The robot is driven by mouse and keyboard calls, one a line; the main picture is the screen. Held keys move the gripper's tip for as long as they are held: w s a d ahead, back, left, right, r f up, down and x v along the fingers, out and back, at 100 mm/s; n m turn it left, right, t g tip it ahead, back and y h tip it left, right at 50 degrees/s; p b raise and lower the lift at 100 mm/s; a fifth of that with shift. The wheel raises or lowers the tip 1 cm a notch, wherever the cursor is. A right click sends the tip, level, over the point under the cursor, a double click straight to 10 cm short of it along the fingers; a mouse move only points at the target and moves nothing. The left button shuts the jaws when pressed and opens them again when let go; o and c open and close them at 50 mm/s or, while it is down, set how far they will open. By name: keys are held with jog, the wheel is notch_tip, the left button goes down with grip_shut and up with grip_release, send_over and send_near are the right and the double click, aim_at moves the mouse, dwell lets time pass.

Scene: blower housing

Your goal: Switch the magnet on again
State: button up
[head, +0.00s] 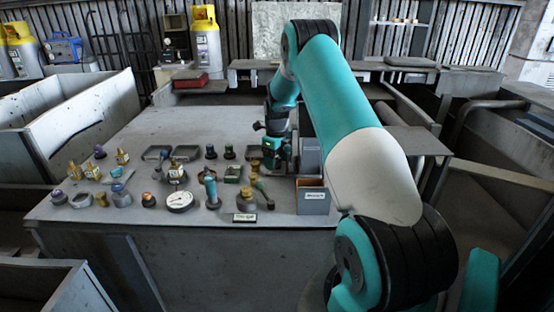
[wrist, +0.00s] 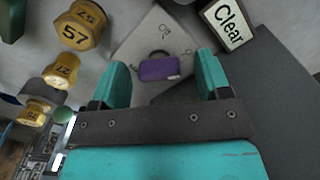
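My gripper (wrist: 162,60) is open in the wrist view, its two teal fingers wide apart. Between them in the picture is a small purple block (wrist: 158,69) with a dark loop at its upper edge. It lies over a pale plate (wrist: 133,48) with hand-marked letters, one of which looks like "O". The fingers do not visibly touch the block, and I cannot tell how far below them it is. I cannot tell for sure whether it is the magnet's switch. In the head view my gripper (head: 276,152) is over the table's right part; its fingers are unclear.
A "Clear" sign (wrist: 229,22) is near the right finger. Yellow numbered hexagonal pieces (wrist: 76,28) are at the left. On the table (head: 130,225) are several small fittings, a round dial (head: 180,201) and a grey labelled box (head: 313,200). The table's back left is clear.

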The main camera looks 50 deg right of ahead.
aim_at(277, 160)
notch_tip(277, 160, up, 17)
jog(key=b, duration=0.2)
jog(key=shift+r, duration=0.2)
dwell(0.6)
jog(key=s+a+r+n+t+y, duration=0.1)
jog(key=s+a+r+n, duration=0.1)
jog(key=a+n, duration=1)
jog(key=s+a+r+n, duration=0.25)
jog(key=a+n, duration=0.55)
jog(key=a, duration=0.8)
jog(key=s+a+f+n+y, duration=0.1)
jog(key=s+a+n, duration=0.8)
jog(key=s+n, duration=0.2)
jog(key=s+a+f+n+g+y, duration=0.1)
jog(key=s+a+n+y, duration=0.1)
jog(key=s+a+n, duration=0.7)
jog(key=s+n, duration=0.2)
jog(key=s, duration=0.1)
jog(key=shift+f+b, duration=0.3)
